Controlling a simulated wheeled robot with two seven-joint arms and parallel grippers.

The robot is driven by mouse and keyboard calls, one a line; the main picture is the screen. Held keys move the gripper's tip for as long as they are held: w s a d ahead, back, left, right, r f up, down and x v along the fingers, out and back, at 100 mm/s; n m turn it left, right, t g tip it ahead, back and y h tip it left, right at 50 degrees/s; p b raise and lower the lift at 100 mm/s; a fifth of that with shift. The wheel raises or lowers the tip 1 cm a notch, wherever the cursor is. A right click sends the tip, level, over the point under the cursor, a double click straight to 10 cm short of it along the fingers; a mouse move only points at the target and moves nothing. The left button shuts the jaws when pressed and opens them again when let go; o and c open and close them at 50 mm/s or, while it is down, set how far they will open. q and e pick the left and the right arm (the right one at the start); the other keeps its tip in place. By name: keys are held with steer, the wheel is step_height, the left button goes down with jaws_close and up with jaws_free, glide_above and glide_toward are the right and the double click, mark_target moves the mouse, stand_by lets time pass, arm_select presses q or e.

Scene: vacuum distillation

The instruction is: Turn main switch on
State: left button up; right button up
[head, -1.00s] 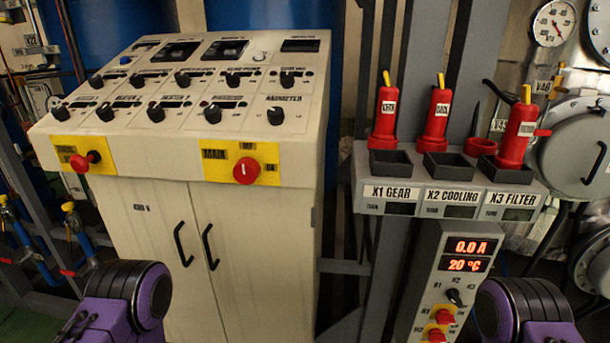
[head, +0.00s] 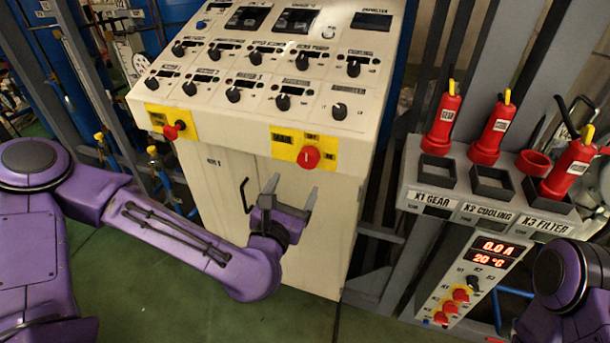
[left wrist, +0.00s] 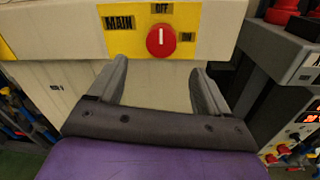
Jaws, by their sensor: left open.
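The main switch is a round red knob (head: 309,157) on a yellow plate, low on the front edge of the control panel (head: 262,92). In the left wrist view the red knob (left wrist: 161,41) has a white mark standing upright towards OFF. The plate reads MAIN at left, OFF above and ON at right. My left gripper (head: 292,192) is open and empty, just below and in front of the knob, with its fingers pointing up at the panel. In the left wrist view the fingers (left wrist: 158,82) are spread below the knob, apart from it. My right gripper is not in view.
A red knob (head: 173,130) on another yellow plate sits at the panel's left. Red plugs such as the X1 plug (head: 441,122) stand on the grey rack at right. A small box (head: 472,272) below shows 0.0 A and 20 °C. Green floor lies clear in front.

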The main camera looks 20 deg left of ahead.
mark_target(306, 163)
arm_select(q)
steer(key=w+p, duration=0.2)
steer(key=w, duration=0.6)
steer(key=shift+r, duration=0.1)
steer(key=shift+w, duration=0.3)
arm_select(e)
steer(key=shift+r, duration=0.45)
arm_select(q)
steer(key=c, duration=1)
